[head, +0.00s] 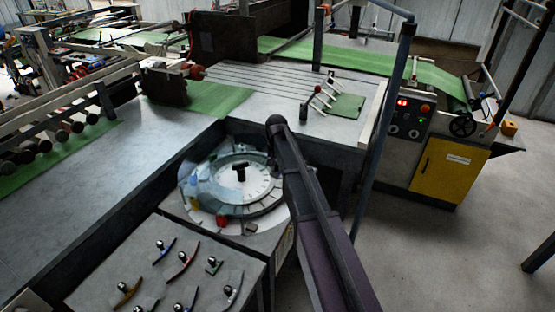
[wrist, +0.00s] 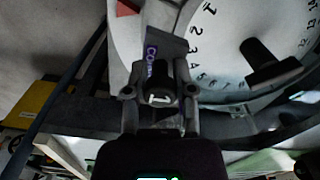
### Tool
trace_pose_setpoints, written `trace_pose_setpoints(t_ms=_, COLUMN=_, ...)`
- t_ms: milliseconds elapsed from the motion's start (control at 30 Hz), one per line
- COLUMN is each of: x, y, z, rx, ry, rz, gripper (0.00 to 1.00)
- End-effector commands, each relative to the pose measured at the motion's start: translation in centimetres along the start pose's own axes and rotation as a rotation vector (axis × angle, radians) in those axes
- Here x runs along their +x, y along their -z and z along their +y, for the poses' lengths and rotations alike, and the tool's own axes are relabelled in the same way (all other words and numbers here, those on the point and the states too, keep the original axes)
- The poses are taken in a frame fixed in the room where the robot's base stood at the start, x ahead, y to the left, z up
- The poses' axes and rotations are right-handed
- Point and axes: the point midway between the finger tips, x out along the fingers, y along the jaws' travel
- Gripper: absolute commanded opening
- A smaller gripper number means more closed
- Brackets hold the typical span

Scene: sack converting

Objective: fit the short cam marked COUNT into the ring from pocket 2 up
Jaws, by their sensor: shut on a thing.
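My gripper (wrist: 160,98) is shut on the dark knob of a short grey cam (wrist: 172,46) in the wrist view. The cam has a purple label (wrist: 151,56) whose visible letters begin "CO"; the rest is hidden by the gripper. The cam lies over the grey ring beside the white numbered dial (wrist: 240,45), near the low numbers. I cannot tell whether it is seated or just above the ring. In the head view, the ring surrounds the dial (head: 255,183), and my arm hides the gripper and the cam.
A black handle (wrist: 270,65) stands on the dial. A red block (head: 222,221) sits on the ring's near side. A bench (head: 92,285) at the front left carries several knobbed cams, including a green one (head: 214,266). A blue-grey post (head: 383,130) rises right of my arm.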

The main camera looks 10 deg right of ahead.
Motion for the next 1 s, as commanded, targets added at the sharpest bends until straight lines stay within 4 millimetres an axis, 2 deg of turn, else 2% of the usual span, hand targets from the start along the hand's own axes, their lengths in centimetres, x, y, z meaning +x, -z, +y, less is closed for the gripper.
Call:
trace_pose_setpoints(t_ms=100, x=-0.4, y=0.7, z=-0.1, rx=0.025, ry=0.000, rz=0.000, gripper=0.00)
trace_pose_setpoints(t_ms=533, x=-0.3, y=0.5, z=0.0, rx=0.028, ry=0.003, rz=0.000, gripper=0.00)
trace_pose_setpoints(t_ms=767, x=0.8, y=0.6, z=0.0, rx=0.028, ry=0.002, rz=0.000, gripper=0.00)
trace_pose_setpoints(t_ms=1000, x=2.9, y=0.6, z=0.0, rx=0.028, ry=0.002, rz=0.000, gripper=0.00)
